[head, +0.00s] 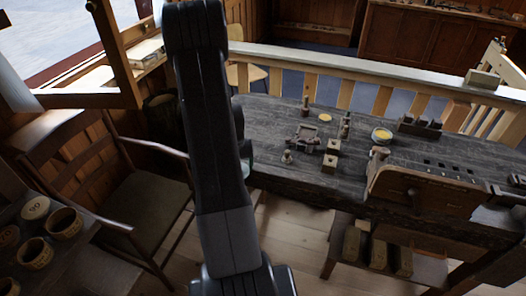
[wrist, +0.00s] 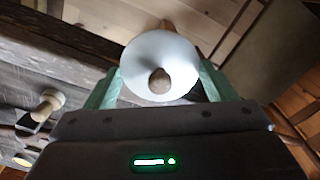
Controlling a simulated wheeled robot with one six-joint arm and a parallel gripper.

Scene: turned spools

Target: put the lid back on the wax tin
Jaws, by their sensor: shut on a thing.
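In the wrist view my gripper (wrist: 158,82) has its two green fingers on either side of a round whitish disc with a brown knob at its middle, which looks like the lid (wrist: 140,58). The gripper is shut on it. In the head view my dark arm hides most of the gripper; a bit of green shows beside the arm at the bench's left front edge. The wax tin (head: 381,136) stands open on the bench to the right, with yellow wax showing inside. It stands well apart from my gripper.
The dark workbench (head: 270,125) carries small turned pieces (head: 333,147), a yellow disc (head: 325,117) and a raised wooden rack (head: 415,190) near the tin. A railing (head: 370,68) runs behind. A chair (head: 130,205) stands left. Bare bench lies left of the small pieces.

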